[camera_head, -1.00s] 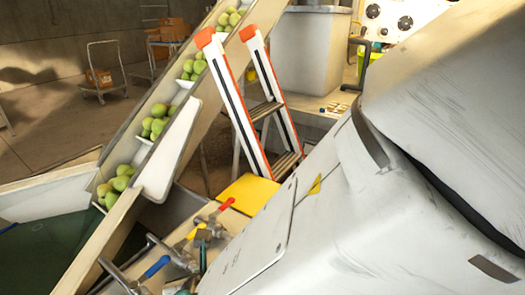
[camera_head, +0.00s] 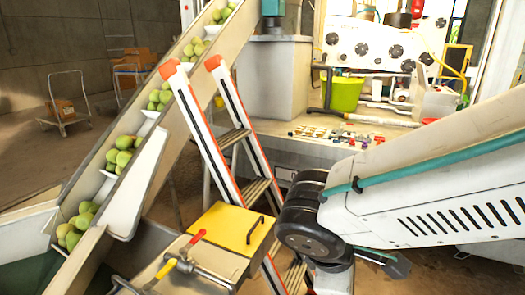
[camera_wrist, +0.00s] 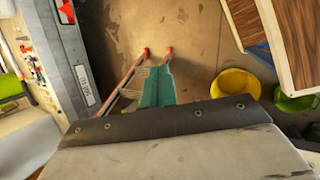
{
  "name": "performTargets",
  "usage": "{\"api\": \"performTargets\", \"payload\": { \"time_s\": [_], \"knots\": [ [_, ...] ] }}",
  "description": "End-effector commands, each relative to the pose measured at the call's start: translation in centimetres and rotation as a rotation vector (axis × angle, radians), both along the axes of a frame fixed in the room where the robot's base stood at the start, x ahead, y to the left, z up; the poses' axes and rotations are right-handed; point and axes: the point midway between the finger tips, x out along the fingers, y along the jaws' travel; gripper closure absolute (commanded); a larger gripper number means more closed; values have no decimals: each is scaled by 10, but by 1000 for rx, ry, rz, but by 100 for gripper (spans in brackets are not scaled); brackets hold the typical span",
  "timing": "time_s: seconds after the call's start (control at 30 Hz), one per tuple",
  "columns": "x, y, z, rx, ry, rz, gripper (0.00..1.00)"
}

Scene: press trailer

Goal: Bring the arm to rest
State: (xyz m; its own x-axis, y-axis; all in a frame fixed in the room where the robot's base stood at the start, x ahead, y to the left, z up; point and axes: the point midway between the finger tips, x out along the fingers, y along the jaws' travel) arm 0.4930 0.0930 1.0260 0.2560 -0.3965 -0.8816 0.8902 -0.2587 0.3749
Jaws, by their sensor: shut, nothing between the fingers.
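My white arm reaches in from the right in the head view, with a dark round joint at its near end and a teal hose along it. Past that joint, a dark and teal end part shows low in the picture, partly hidden by the arm. In the wrist view, the teal fingers of my gripper (camera_wrist: 157,88) are together, with nothing seen between them. They point down over bare brown floor and overlap the view of the ladder (camera_wrist: 128,82). The red-capped ladder (camera_head: 222,135) also stands left of my arm in the head view.
A conveyor (camera_head: 150,165) carrying green fruit slopes up on the left. A yellow-lidded box (camera_head: 232,228) sits low in front. A bench (camera_head: 375,128) with small parts stands behind my arm. A yellow bucket (camera_wrist: 232,95) and a wooden crate (camera_wrist: 283,30) are on the right in the wrist view.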

Motion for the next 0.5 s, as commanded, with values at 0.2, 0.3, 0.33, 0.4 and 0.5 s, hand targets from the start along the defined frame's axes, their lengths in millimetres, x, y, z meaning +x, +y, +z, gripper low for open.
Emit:
{"api": "performTargets", "payload": {
  "time_s": [0.2, 0.3, 0.33, 0.4, 0.5],
  "knots": [
    [-45, -61, 30, 282, 44, -635, 100],
    [-60, -75, 44, 406, 40, -846, 100],
    [-63, -78, 48, 441, 34, -897, 100],
    [-69, -88, 56, 509, 8, -991, 100],
    [-71, -103, 66, 566, -52, -1082, 100]
  ]
}}
